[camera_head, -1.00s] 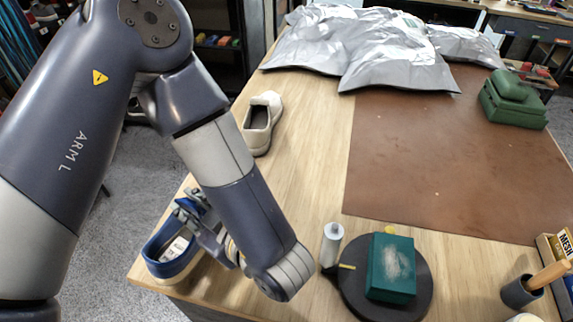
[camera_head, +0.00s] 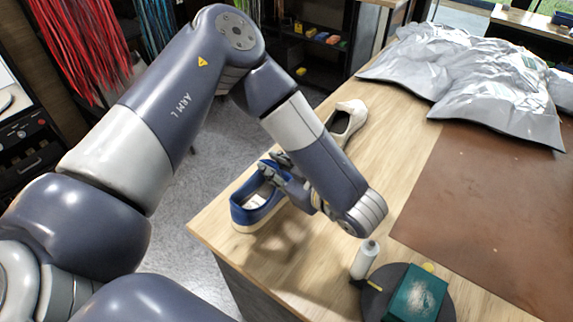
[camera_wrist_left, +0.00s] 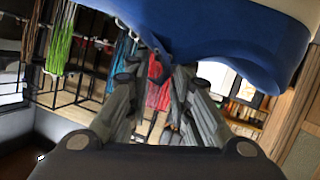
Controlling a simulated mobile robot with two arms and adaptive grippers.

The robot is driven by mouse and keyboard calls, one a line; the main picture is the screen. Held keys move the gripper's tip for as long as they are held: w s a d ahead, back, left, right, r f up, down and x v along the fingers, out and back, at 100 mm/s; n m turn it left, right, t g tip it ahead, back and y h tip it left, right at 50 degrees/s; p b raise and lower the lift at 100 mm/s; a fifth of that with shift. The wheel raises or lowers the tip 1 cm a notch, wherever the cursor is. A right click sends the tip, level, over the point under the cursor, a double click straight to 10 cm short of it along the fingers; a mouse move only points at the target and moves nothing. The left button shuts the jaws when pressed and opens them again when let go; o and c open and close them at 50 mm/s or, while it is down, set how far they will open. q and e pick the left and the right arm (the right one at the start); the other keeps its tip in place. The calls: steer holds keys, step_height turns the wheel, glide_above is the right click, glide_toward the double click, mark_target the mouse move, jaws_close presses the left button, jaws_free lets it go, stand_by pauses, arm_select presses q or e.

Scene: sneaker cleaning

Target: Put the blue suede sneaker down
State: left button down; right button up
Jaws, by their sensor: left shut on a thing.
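The blue suede sneaker (camera_head: 250,212) has a white sole and a pale insole. It is at the left edge of the wooden table (camera_head: 235,240) in the head view, and seems to be held a little above the top. My left gripper (camera_head: 277,172) is shut on its side from the right. In the left wrist view the blue upper (camera_wrist_left: 225,35) fills the top, with the fingers (camera_wrist_left: 170,75) against its lower edge. The fingertips are partly hidden by the shoe. My right gripper is in neither view.
A white shoe (camera_head: 350,118) stands behind on the table. A white bottle (camera_head: 364,260), and a green block (camera_head: 416,295) on a dark round stand (camera_head: 375,300), are at the front right. Silvery bags (camera_head: 480,85) and a brown mat (camera_head: 470,200) lie farther right.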

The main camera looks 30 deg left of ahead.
arm_select(q)
steer(key=shift+w+d+f, duration=0.1)
steer(key=shift+w, duration=1)
steer(key=shift+w+d, duration=0.1)
steer(key=shift+w, duration=0.35)
steer(key=shift+w+f+p, duration=0.1)
steer(key=shift+f+p, duration=0.25)
steer(key=shift+p, duration=0.1)
step_height(320, 180, down, 2)
steer(key=shift+p, duration=0.4)
steer(key=shift+f, duration=0.45)
steer(key=c, duration=1.4)
jaws_free()
steer(key=shift+c, duration=0.2)
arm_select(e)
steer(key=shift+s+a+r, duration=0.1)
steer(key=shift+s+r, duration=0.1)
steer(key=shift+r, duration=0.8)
arm_select(q)
steer(key=shift+d, duration=0.1)
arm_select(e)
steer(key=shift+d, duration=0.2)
